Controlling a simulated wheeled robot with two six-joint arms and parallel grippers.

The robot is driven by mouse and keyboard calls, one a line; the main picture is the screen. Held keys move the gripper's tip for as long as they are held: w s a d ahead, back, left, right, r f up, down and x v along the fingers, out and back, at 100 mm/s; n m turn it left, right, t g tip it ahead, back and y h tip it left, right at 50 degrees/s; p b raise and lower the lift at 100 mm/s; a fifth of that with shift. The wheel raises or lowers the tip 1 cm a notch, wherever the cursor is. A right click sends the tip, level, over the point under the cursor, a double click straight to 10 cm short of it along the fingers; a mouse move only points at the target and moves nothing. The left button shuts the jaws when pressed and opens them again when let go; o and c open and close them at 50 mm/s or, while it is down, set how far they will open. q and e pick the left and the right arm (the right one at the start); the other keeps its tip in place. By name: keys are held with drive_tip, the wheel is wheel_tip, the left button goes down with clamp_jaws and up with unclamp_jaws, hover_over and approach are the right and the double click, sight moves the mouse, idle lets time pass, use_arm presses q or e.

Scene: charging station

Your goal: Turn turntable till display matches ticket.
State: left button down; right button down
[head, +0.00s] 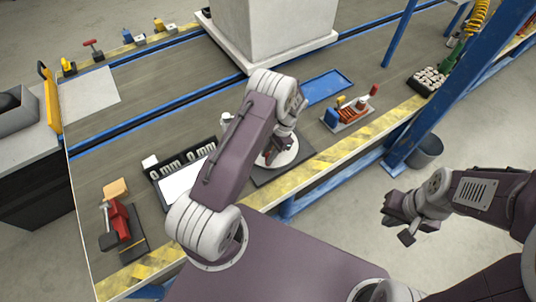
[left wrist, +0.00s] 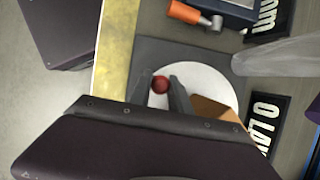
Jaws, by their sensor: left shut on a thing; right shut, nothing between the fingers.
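The turntable is a white disc (head: 290,156) on a dark square base (head: 268,179) near the table's front edge. In the left wrist view, the white disc (left wrist: 218,82) carries a red round knob (left wrist: 160,84) and a brown piece (left wrist: 210,108). My left gripper (left wrist: 162,86) reaches over the disc with its fingers shut on the red knob. A black panel with white "0 mm" lettering (head: 181,163) stands left of my left arm, with a white blank area (head: 184,184) below it. My arm hides part of it. I cannot pick out a ticket. My right gripper (head: 405,222) is shut and empty, off the table's front edge.
A red clamp tool (head: 121,221) and a tan block (head: 116,188) sit at the left. An orange and blue fixture (head: 349,112) and a blue tray (head: 326,87) lie right of the turntable. A large white box (head: 275,30) stands behind. A blue post (head: 440,85) rises at right.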

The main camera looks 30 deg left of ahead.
use_arm(q)
drive_tip(key=c, duration=1.2)
unclamp_jaws()
drive_tip(key=v, duration=0.9)
drive_tip(key=shift+p, duration=0.45)
drive_tip(key=shift+w+d, duration=0.1)
